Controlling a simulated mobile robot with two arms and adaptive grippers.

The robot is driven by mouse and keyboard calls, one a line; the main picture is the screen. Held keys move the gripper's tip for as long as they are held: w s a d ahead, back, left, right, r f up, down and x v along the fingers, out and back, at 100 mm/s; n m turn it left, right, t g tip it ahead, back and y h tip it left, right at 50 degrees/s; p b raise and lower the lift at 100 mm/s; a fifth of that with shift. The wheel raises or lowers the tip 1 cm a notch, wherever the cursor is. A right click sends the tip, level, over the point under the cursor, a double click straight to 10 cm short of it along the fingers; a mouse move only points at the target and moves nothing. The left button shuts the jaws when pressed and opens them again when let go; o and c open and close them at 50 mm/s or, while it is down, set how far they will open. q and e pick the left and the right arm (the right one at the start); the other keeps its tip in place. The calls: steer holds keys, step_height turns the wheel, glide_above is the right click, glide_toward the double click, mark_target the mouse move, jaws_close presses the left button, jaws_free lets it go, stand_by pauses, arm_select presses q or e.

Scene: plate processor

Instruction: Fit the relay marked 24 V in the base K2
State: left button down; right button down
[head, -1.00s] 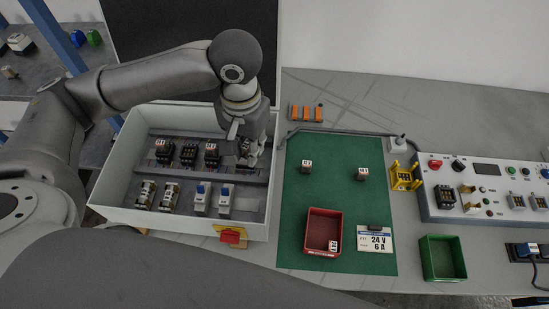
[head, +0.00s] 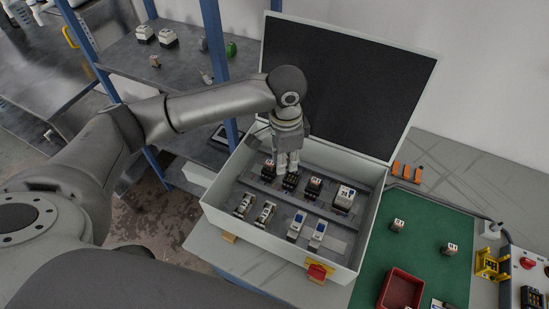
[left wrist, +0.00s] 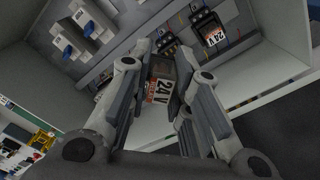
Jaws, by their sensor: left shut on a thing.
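My left gripper (head: 287,166) points down into the grey control box (head: 375,225), over a black base (head: 291,183) in the back row. The base marks are too small to read. In the left wrist view the gripper (left wrist: 168,68) is shut on a relay (left wrist: 161,88) whose label reads 24 V. In the head view the fingers hide that relay; I cannot tell whether it touches the base. My right gripper is out of view.
White modules with blue parts (head: 297,228) and other devices (head: 244,205) form the front row. The box lid (head: 350,85) stands open behind. Two relays (head: 397,225) (head: 450,249) and a red bin (head: 388,296) are on the green mat (head: 425,222).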

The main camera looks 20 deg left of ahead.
arm_select(q)
steer(key=w+f+m+b, duration=0.1)
steer(key=f+m, duration=0.1)
steer(key=f, duration=0.1)
steer(key=w+f+m+b, duration=0.1)
steer(key=w+f+m, duration=0.1)
steer(key=f+m, duration=0.1)
steer(key=w+f+m+b, duration=0.1)
steer(key=f+m, duration=0.2)
steer(key=shift+w+d+f+b, duration=0.25)
steer(key=shift+d+f+b, duration=0.05)
steer(key=shift+d, duration=0.05)
stand_by(0.6)
stand_by(0.6)
steer(key=shift+r+p, duration=0.1)
steer(key=shift+p, duration=0.45)
stand_by(0.4)
steer(key=shift+p, duration=0.45)
stand_by(0.5)
